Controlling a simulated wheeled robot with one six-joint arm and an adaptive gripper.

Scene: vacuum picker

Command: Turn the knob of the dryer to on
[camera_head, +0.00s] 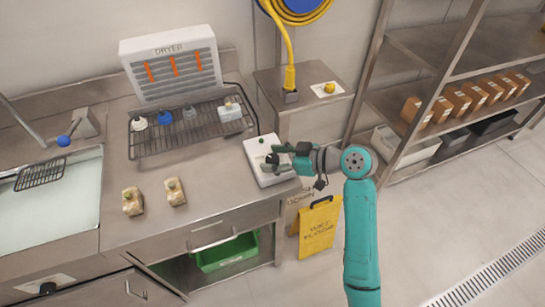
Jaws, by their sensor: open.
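The dryer (138,81) is a white, slatted unit labelled "DRYER" with orange strips, standing at the back of the metal counter. A white control box (258,151) with a small green dot (262,140) sits at the counter's right front corner. My gripper (272,162) is open at this box, with its dark fingers over the box's front part. I cannot tell whether the fingers touch anything. I cannot make out a knob clearly; the fingers hide part of the box top.
A wire rack (180,139) with several small items stands before the dryer. Two beige blocks (132,203) lie on the counter, left of the box. A sink (60,215) is at left. A yellow floor sign (318,228) stands below my arm; shelving (405,150) is at right.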

